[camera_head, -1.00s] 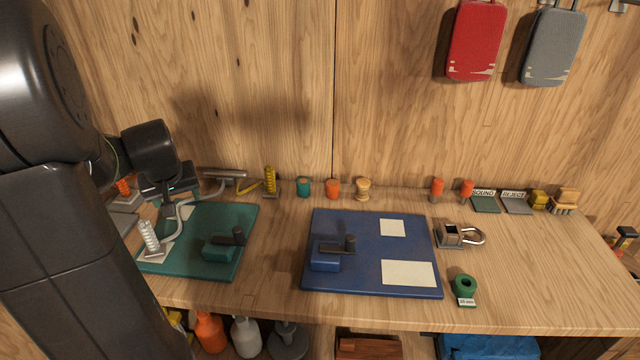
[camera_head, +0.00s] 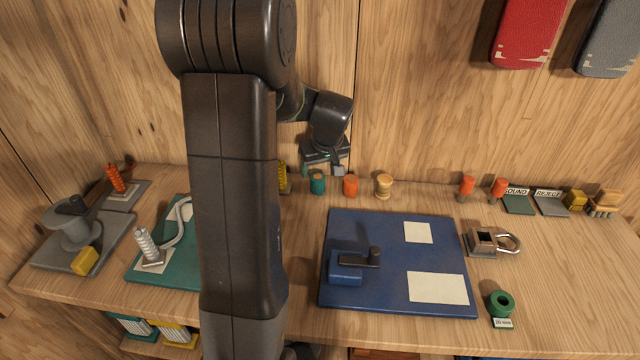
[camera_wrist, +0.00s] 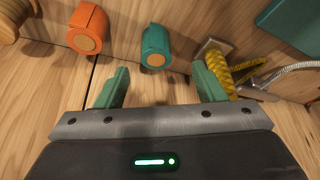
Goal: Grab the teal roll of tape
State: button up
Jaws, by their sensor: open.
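The teal roll of tape (camera_head: 317,185) stands upright at the back of the bench, left of an orange roll (camera_head: 350,186). In the wrist view the teal roll (camera_wrist: 155,47) shows its tan core and lies just beyond the fingertips, between their lines. My gripper (camera_head: 322,171) is above and close to the teal roll in the head view. In the wrist view my gripper (camera_wrist: 160,82) has its two green fingers wide apart, with nothing between them. I cannot tell the exact gap to the roll.
In the wrist view, the orange roll (camera_wrist: 88,28) is close on the left, and a yellow coiled piece (camera_wrist: 240,72) stands close on the right. A tan spool (camera_head: 383,186) stands farther along. The wooden wall is behind. A blue board (camera_head: 440,255) lies in front.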

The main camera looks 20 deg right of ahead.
aim_at(319, 178)
jog(key=shift+d+x, duration=0.15)
jog(key=shift+x, duration=1.75)
jog(key=shift+d+x, duration=0.1)
jog(key=shift+x, duration=1.8)
jog(key=shift+s, duration=0.1)
jog(key=c, duration=1.1)
